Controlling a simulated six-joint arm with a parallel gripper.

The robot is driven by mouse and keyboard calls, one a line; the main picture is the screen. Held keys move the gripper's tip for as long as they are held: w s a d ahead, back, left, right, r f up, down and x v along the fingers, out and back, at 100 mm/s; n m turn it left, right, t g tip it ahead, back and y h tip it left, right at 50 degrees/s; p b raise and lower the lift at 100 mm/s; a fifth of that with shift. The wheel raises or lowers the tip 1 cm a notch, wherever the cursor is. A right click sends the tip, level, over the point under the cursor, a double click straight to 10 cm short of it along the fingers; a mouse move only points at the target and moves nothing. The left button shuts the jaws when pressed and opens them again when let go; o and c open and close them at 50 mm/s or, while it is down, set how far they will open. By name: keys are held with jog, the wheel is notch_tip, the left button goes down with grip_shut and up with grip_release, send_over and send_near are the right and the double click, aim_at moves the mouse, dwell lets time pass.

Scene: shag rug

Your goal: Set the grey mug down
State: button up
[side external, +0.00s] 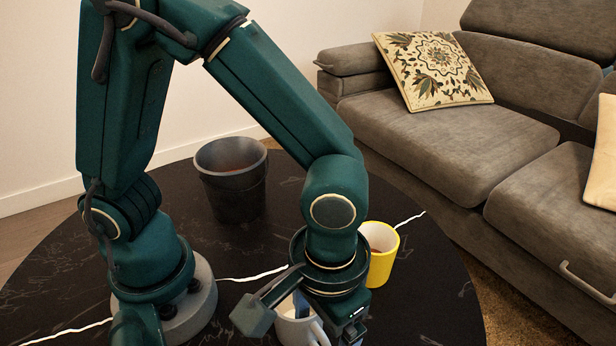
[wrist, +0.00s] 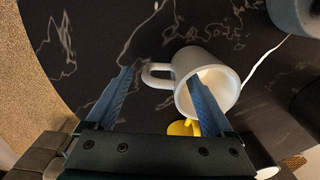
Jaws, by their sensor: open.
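The grey mug (wrist: 186,66) looks pale grey, almost white, and in the wrist view its handle points left and its mouth faces right. In the side view the mug (side external: 297,329) is below my gripper, partly covered by it and cut off by the lower edge. My gripper (wrist: 161,75) is open, with one blue finger left of the handle and the other overlapping the mug's mouth. That finger seems to reach into the mug. The mug seems to rest on the black table (side external: 425,290), but its base is hidden in the side view.
A yellow mug (side external: 384,268) stands just behind my gripper; part of it shows in the wrist view (wrist: 178,128). A dark bucket (side external: 232,190) stands farther back. A grey sofa (side external: 450,150) flanks the round table. White veins cross the tabletop.

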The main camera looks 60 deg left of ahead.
notch_tip(320, 180, up, 10)
jog(key=shift+d+r, duration=0.1)
jog(key=shift+r, duration=0.15)
jog(key=a+r+t, duration=0.1)
jog(key=a+t, duration=0.4)
jog(key=a, duration=1)
jog(key=shift+w+m+t, duration=0.25)
jog(key=shift+m+t, duration=0.05)
jog(key=shift+t, duration=0.1)
jog(key=shift+r, duration=0.1)
